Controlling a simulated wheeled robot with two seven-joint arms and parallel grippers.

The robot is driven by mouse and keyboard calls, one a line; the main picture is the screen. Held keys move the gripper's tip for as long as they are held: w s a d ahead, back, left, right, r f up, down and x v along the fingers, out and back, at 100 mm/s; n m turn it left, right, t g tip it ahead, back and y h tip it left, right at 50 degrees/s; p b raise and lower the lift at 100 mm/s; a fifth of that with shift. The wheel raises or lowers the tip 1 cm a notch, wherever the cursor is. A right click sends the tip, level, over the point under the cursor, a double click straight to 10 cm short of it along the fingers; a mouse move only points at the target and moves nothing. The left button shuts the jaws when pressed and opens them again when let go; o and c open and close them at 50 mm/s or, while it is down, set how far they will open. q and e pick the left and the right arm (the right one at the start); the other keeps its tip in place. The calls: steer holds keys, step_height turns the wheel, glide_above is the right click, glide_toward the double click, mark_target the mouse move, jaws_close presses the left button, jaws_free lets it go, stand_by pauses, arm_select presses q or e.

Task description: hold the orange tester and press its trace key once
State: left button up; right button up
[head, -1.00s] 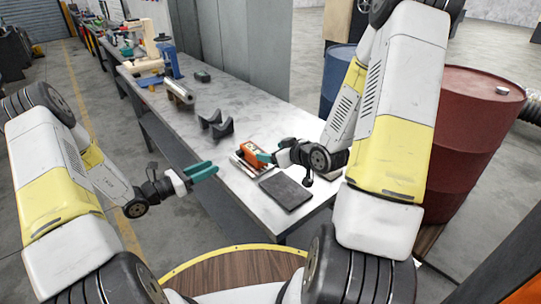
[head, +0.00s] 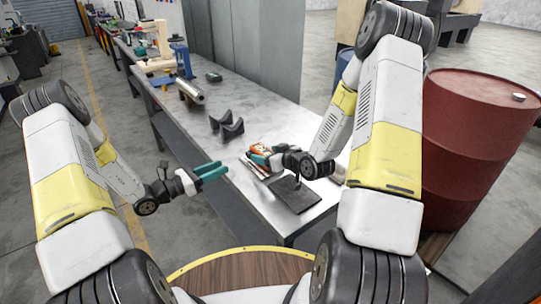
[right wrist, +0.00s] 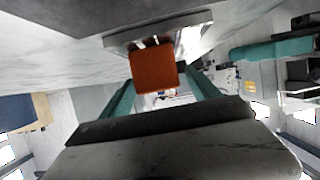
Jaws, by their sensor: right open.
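The orange tester (head: 261,149) is on the near part of the grey bench and is partly hidden by my right gripper. In the right wrist view the tester (right wrist: 154,70) shows as an orange block end between the two teal fingers. My right gripper (head: 260,160) is open around it, with a gap showing beside the block in the wrist view. My left gripper (head: 222,171) is out over the bench's left edge, left of the tester, and looks empty; its finger gap is unclear. The trace key cannot be made out.
A dark flat pad (head: 291,194) lies at the near end of the bench (head: 275,222). A black V-shaped stand (head: 227,125) and a metal cylinder (head: 191,92) lie further back. A red barrel (head: 475,145) stands right of my right arm.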

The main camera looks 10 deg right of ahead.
jaws_close()
steer(key=c, duration=0.8)
jaws_free()
steer(key=shift+c, duration=0.2)
jaws_close()
arm_select(q)
jaws_close()
stand_by(0.7)
